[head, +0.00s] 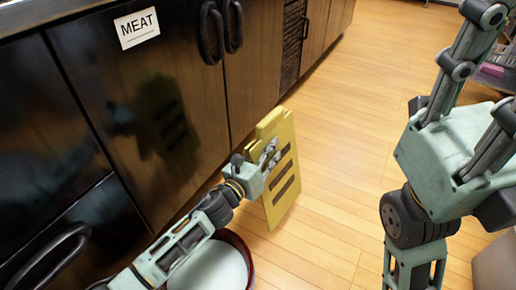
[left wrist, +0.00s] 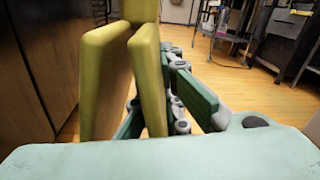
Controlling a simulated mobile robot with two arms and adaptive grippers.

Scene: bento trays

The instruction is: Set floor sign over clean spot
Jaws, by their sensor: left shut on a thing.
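The yellow floor sign (head: 284,190) is upright beside the dark cabinet front in the head view, with dark bars on its face. My left gripper (head: 268,153) is shut on its near side, close to the upper part. In the left wrist view the sign (left wrist: 153,85) shows as two yellow panels, slightly spread, with the fingers of my left gripper (left wrist: 178,95) against the right one. I cannot tell whether the sign's foot touches the floor. No distinct clean spot can be made out on the wooden floor (head: 345,130).
Dark glossy cabinets (head: 245,85) with black handles run along the left, one bearing a MEAT label (head: 137,28). A round dark-red-rimmed bucket (head: 246,262) stands below my left arm. Open floor lies right of the sign. Metal shelving (head: 495,72) stands at the far right.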

